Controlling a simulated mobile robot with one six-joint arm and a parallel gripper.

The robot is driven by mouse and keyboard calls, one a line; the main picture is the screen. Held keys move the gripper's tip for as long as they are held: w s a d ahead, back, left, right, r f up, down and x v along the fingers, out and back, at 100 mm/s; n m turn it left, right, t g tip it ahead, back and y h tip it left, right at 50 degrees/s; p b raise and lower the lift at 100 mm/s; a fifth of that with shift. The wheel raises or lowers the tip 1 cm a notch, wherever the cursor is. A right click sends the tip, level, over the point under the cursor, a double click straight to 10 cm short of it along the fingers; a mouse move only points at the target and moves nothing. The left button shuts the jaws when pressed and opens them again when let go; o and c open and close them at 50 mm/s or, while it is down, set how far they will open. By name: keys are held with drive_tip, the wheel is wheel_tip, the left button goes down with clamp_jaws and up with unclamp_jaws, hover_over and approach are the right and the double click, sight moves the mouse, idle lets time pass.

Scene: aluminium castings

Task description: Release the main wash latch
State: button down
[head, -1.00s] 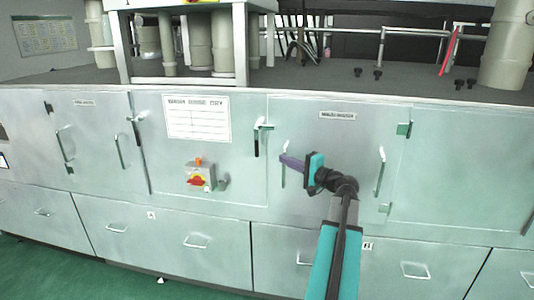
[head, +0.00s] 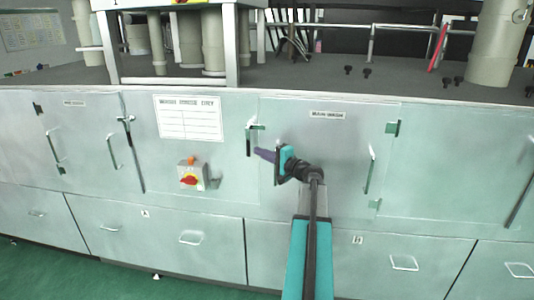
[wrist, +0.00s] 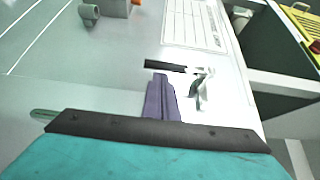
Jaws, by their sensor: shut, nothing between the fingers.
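The main wash door (head: 335,140) carries a label reading MAIN WASH (head: 327,114). The latch (head: 248,142) sits at the door's upper left edge, with a dark upright handle and a metal bracket. My gripper (head: 256,151) has purple fingers, shut and empty, pointing left just to the right of the latch handle. In the wrist view the finger tips (wrist: 160,76) lie close to the latch's dark bar (wrist: 165,66), with the bracket (wrist: 202,88) to their right. Whether they touch cannot be told.
A door handle (head: 371,170) stands right of my gripper. A white chart (head: 188,118) is on the left panel. Drawers with handles run below.

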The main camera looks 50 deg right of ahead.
drive_tip(key=shift+w, duration=0.5)
drive_tip(key=shift+w+a+f, duration=0.1)
drive_tip(key=shift+w+a, duration=0.05)
drive_tip(key=shift+a, duration=0.05)
